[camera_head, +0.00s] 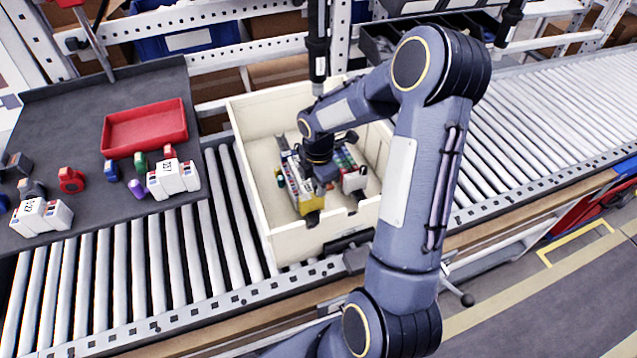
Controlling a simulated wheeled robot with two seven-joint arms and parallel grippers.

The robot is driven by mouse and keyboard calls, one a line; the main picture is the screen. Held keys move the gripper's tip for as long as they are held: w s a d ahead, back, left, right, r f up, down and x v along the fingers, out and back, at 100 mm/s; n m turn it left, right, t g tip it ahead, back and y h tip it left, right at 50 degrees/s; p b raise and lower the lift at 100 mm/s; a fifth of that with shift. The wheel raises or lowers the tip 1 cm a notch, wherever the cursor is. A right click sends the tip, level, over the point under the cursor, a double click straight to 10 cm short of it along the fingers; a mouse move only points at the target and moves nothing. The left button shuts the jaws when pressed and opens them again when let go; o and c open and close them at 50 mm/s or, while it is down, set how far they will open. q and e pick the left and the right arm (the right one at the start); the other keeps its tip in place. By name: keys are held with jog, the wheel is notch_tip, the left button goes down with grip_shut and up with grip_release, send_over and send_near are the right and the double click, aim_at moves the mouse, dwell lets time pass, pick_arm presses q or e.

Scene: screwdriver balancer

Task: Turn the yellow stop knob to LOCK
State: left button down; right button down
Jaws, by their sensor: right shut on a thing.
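My right arm reaches over the cream bin (253,150), and my right gripper (322,178) points down inside it. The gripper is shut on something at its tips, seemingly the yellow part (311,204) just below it. The fingers and the contact are too small and partly hidden to make out clearly. I cannot tell whether this yellow part is the stop knob, and no LOCK mark can be read. My left gripper is not in view.
The bin stands on a roller conveyor (130,275). Inside it, a white block (354,181) and small coloured pieces lie close to my gripper. A grey table at left holds a red tray (145,128) and several small items. A black upright tool (317,40) hangs behind the bin.

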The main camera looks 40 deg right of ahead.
jog(key=shift+n, duration=0.3)
jog(key=c, duration=1.3)
grip_release()
notch_tip(320, 180, up, 7)
jog(key=shift+r, duration=0.4)
